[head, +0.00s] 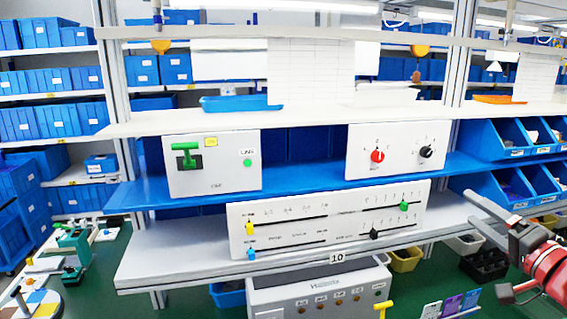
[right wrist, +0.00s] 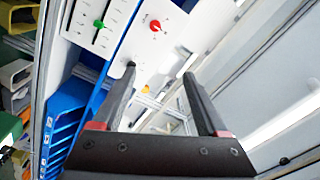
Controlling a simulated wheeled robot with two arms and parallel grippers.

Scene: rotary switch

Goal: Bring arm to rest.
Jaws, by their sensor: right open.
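The rotary switch panel is a white box (head: 397,150) on the blue shelf, with a red knob (head: 377,156) on its left and a black knob (head: 426,151) on its right. The red knob (right wrist: 155,26) also shows at the top of the right wrist view; the black knob there is hard to separate from the left finger's dark tip. My right gripper (head: 468,206) is at the right of the head view, right of and below the panel, apart from it. Its two fingers are spread with nothing between them (right wrist: 158,72). My left gripper is not in view.
A white slider panel (head: 290,232) stands on the grey shelf below. A white box with a green lever (head: 185,156) stands left on the blue shelf. Blue bins (head: 510,140) are at the right, close to my right arm. A grey box (head: 320,297) stands below.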

